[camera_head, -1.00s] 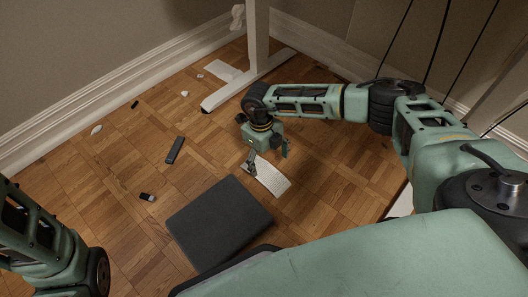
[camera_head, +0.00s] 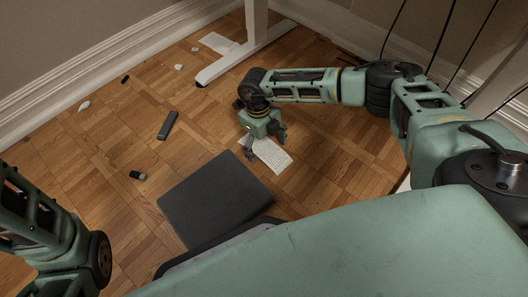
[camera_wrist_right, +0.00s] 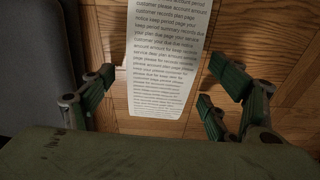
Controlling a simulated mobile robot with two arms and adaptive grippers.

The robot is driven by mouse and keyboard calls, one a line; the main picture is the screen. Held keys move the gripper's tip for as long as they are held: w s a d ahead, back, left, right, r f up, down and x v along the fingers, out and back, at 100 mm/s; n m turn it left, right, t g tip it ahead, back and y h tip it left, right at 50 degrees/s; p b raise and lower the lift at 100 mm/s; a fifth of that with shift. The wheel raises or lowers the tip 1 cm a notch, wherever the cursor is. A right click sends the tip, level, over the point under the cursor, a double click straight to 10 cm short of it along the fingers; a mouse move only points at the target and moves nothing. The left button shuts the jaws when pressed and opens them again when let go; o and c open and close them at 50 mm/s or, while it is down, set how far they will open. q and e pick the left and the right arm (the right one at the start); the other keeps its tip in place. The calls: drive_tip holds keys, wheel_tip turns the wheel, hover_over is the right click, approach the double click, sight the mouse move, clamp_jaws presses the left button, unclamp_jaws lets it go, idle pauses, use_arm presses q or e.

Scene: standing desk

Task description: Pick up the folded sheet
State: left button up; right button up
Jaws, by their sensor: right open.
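A long white sheet with printed text (camera_head: 272,155) lies on the wood floor under my right gripper. The right wrist view shows it upright in the picture (camera_wrist_right: 170,60), running off the top edge; I cannot make out a fold.
A dark grey flat panel (camera_head: 215,198) lies just left of the sheet. A white desk leg foot (camera_head: 243,57) and another white sheet (camera_head: 216,42) are at the back. A dark stick (camera_head: 167,125) and several small bits lie on the left floor.

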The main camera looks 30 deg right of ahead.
drive_tip(key=c, duration=0.9)
drive_tip(key=shift+r, duration=0.15)
